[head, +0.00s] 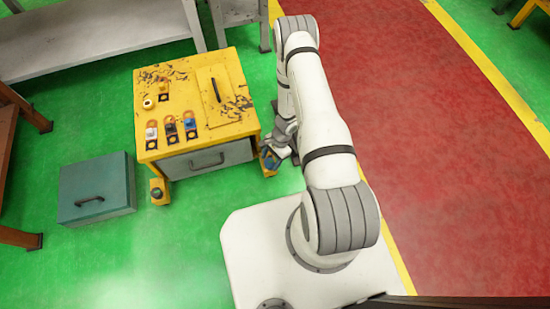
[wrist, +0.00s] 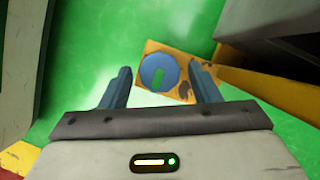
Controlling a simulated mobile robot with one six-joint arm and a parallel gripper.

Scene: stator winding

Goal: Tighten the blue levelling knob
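The blue levelling knob (wrist: 158,73) is a round blue disc with a green mark on it, on a yellow foot plate (wrist: 183,93) low near the green floor. In the head view the knob (head: 269,163) is at the bench's front right corner, partly hidden by my arm. My gripper (wrist: 160,80) is open, with one dark finger to each side of the knob in the wrist view. A gap shows between fingers and knob, and I cannot tell the height between them. In the head view my gripper (head: 279,150) is just above the knob.
The yellow bench (head: 215,130) has a grey drawer (head: 207,159) and several small parts on top. Another foot with a dark knob (head: 157,192) is at its front left. A teal box (head: 97,188) stands on the floor at left. A grey table (head: 100,35) is behind.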

